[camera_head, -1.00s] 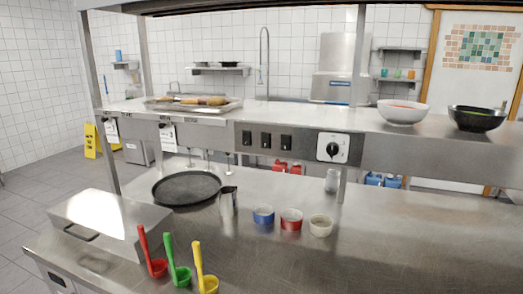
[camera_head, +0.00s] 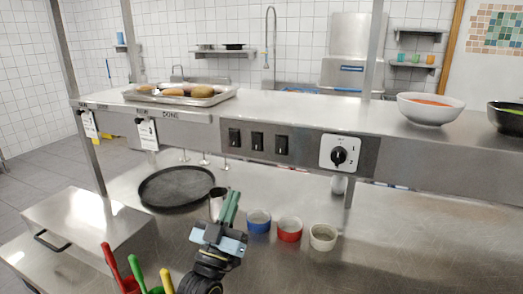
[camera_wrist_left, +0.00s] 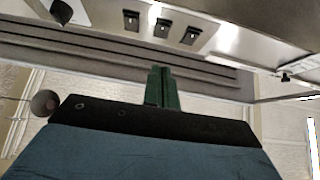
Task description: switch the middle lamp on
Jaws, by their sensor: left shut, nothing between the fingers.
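Three black rocker switches sit in a row on the dark panel of the shelf's front edge. The middle switch (camera_head: 257,141) is between the left switch (camera_head: 234,138) and the right switch (camera_head: 281,145). In the left wrist view the middle switch (camera_wrist_left: 162,27) shows near the top edge. Its on or off position is too small to tell. My left gripper (camera_head: 231,200) is shut and empty, with its green fingers pointing up, below the panel and apart from the switches. The fingers (camera_wrist_left: 162,88) also show in the left wrist view. My right gripper is not in view.
A rotary knob (camera_head: 339,155) is right of the switches. Blue (camera_head: 258,224), red (camera_head: 289,232) and cream (camera_head: 322,239) bowls stand right of my gripper. A metal jug (camera_head: 216,199) is partly hidden behind it, near a black pan (camera_head: 176,187). Coloured ladles are at front left.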

